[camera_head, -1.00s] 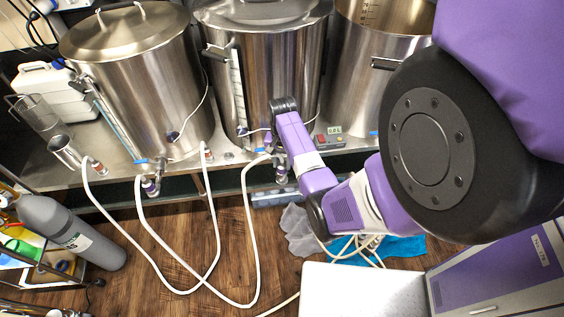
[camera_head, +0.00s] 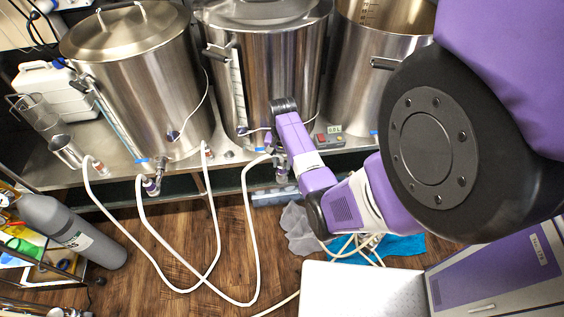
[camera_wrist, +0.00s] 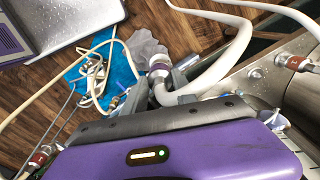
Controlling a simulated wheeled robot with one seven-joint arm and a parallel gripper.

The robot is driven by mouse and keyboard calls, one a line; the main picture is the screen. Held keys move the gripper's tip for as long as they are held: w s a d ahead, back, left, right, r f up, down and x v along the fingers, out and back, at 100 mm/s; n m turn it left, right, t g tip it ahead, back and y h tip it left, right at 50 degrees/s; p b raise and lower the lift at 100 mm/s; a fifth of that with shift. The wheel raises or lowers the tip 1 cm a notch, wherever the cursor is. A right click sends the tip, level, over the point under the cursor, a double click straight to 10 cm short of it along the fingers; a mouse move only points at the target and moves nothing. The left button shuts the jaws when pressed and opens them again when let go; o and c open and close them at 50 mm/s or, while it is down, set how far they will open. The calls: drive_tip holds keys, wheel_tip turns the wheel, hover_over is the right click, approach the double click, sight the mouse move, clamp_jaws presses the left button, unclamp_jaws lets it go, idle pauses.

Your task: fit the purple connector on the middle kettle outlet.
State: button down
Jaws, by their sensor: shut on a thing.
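The middle kettle (camera_head: 265,70) is a tall steel pot on the bench. A blue handle (camera_head: 261,149) shows at its outlet, low at its front; the outlet itself is mostly hidden by my arm. In the wrist view, the purple connector (camera_wrist: 158,66) is a purple-banded fitting on the bent end of a white hose (camera_wrist: 215,75). My gripper (camera_wrist: 163,88) is shut on this hose end, with the connector at its fingertips. In the head view, the hose end hangs beside my forearm near the bench edge. I cannot tell whether the connector touches the outlet.
The left kettle (camera_head: 135,85) has a hose with another purple fitting (camera_head: 150,186). A red-banded hose end (camera_wrist: 293,62) lies near the bench edge. White hoses loop over the wooden floor.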

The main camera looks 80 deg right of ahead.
drive_tip(key=shift+f+b, duration=0.8)
drive_tip(key=shift+f, duration=0.4)
drive_tip(key=c, duration=0.9)
unclamp_jaws()
drive_tip(key=shift+r, duration=0.1)
wheel_tip(320, 180, up, 8)
drive_tip(key=shift+f, duration=0.15)
